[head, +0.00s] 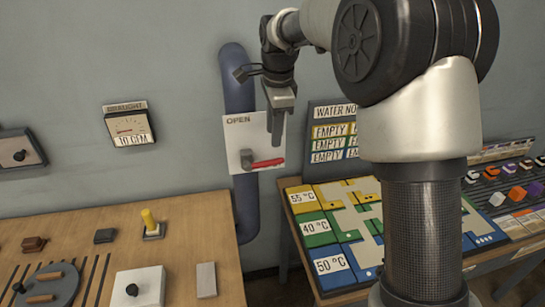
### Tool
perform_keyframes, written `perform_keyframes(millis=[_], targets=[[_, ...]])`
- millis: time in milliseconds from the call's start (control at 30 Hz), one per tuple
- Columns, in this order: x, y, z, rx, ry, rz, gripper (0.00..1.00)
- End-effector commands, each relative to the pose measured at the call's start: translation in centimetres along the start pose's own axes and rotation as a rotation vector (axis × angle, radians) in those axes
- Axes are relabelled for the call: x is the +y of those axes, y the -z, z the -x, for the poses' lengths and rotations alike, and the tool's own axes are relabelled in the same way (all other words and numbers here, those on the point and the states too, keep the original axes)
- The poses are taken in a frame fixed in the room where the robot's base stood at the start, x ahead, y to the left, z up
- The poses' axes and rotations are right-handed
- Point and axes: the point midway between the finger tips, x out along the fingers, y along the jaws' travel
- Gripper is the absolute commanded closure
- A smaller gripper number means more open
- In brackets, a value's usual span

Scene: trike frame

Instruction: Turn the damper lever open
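The damper lever is a red handle (265,163) on a white plate (238,135) marked OPEN at its upper left. The plate sits in front of a blue vertical pipe (245,205) on the wall. The lever lies roughly level, pointing right from a dark pivot. My gripper (278,140) hangs pointing down in front of the plate's right part, its tips just above the lever in the picture. I cannot tell whether it touches the lever or how wide its fingers are apart.
A wooden table (205,235) with a yellow-topped lever (149,220), a white box (138,288) and small blocks stands at left. A second table holds a coloured board (335,230) with temperature labels. A gauge (130,125) hangs on the wall. My arm hides part of the right side.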

Motion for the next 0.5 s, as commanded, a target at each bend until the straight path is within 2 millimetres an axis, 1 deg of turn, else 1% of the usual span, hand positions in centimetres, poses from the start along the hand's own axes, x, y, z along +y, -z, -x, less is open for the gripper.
perform_keyframes(millis=[33,100,300,400,500], targets=[[0.1,0.0,-1.2,0.000,-0.004,0.000,0.67],[0.1,0.0,-2.8,-0.001,-0.005,0.000,0.67],[0.1,0.0,-6.9,0.000,-0.004,0.001,0.67],[0.0,0.0,-8.5,-0.001,-0.002,0.001,0.67],[0.0,0.0,-9.6,-0.001,-0.001,0.000,0.67]])
